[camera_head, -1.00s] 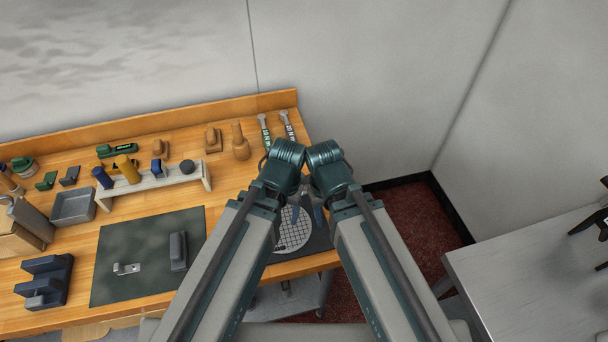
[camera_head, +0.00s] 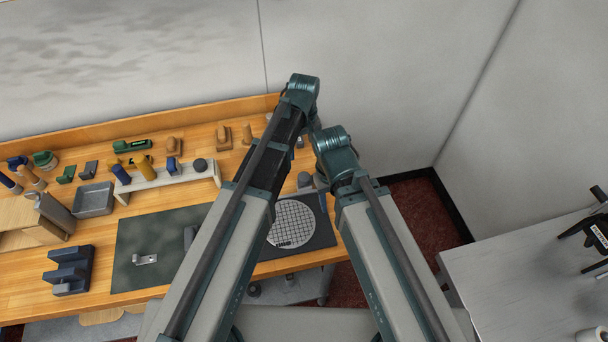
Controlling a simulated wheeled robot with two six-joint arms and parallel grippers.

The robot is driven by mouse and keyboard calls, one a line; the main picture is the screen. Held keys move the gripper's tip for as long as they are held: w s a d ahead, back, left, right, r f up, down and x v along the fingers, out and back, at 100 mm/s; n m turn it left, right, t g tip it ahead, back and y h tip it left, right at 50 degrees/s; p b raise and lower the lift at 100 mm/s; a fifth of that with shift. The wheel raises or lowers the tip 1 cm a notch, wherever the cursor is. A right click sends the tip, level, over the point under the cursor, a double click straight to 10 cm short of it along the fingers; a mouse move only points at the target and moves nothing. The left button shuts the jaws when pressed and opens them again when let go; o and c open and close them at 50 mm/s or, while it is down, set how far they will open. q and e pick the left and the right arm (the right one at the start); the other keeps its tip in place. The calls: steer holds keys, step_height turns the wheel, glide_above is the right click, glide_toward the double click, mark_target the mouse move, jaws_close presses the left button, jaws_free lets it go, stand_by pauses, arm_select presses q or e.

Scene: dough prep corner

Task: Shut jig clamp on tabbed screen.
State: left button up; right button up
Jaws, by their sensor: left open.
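The screen (camera_head: 292,222) is a round, pale mesh disc lying flat on a dark jig plate (camera_head: 322,236) at the bench's right end. A small dark mark shows near its front edge. A grey rounded part (camera_head: 304,180), perhaps the clamp, stands at the disc's back edge; whether it is open or shut cannot be told. My left gripper (camera_head: 319,182) is small and partly hidden behind my right arm, near the back right of the disc. It is open, and nothing shows in it. My right gripper is hidden behind its own arm.
A dark mat (camera_head: 135,229) with a small metal bracket (camera_head: 146,259) lies left of the disc. A pale rack (camera_head: 190,180), a grey tray (camera_head: 94,199) and a dark stepped block (camera_head: 69,269) stand further left. A grey table (camera_head: 500,290) is at right.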

mark_target(304, 176)
arm_select(q)
step_height(304, 176, down, 13)
steer(key=b, duration=1.2)
steer(key=shift+r, duration=0.2)
arm_select(e)
step_height(304, 176, down, 13)
steer(key=shift+r, duration=0.2)
arm_select(q)
jaws_close()
